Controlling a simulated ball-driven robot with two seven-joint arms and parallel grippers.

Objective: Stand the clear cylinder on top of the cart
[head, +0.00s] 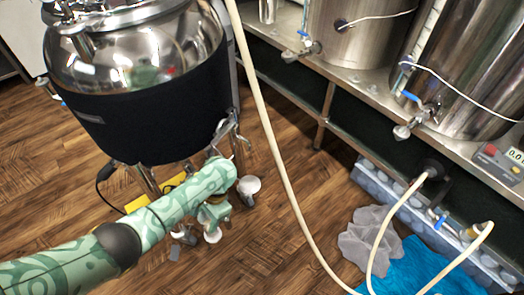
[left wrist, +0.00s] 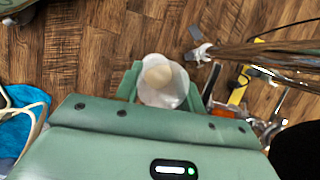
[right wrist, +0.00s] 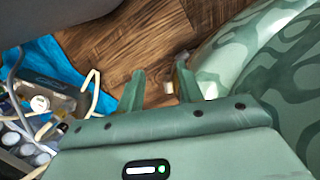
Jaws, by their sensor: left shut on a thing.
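My left gripper (head: 213,212) reaches down at the foot of a steel vessel. In the left wrist view its fingers (left wrist: 160,88) close on both sides of a pale, see-through round piece, the clear cylinder (left wrist: 163,92), seen nearly end-on with a beige middle. In the head view a small pale part of the cylinder (head: 212,236) shows below the fingers; the arm and gripper hide the rest. My right gripper (right wrist: 160,90) shows only in the right wrist view, with its fingers apart and only floor between them. I cannot make out a cart for certain.
The black-jacketed vessel (head: 150,110) stands on wheeled legs close beside my left gripper. A cream hose (head: 265,120) hangs across the middle. Blue cloth (head: 425,268), a grey crumpled sheet (head: 368,238) and a steel bench (head: 345,85) lie right. Wooden floor (head: 280,235) is open between.

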